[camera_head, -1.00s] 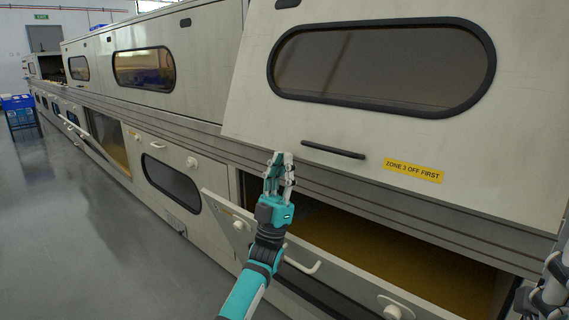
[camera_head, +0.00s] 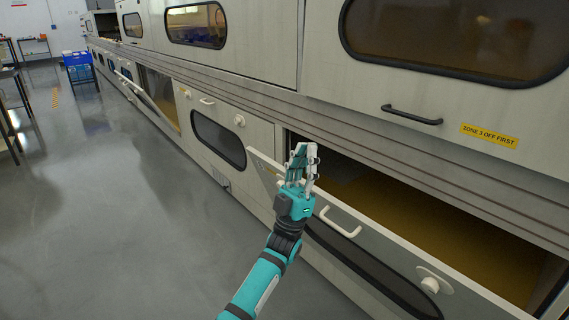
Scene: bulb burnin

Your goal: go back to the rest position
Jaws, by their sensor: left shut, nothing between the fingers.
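My left gripper (camera_head: 301,168) is shut and empty. It is raised in front of the long machine, at the upper edge of a tilted-open lower flap (camera_head: 385,240). The flap has a pale handle (camera_head: 340,222) and a round knob (camera_head: 434,280). From this view I cannot tell whether the gripper touches the flap. The opening behind the flap shows a brownish-yellow floor (camera_head: 400,205). My right gripper is not in the head view.
An upper panel (camera_head: 420,95) with a dark handle (camera_head: 411,114) and a yellow "ZONE 3 OFF FIRST" label (camera_head: 489,135) overhangs the opening. Another lower flap (camera_head: 150,92) stands open farther along. A blue crate (camera_head: 78,58) stands far left. The grey floor (camera_head: 110,200) at left is clear.

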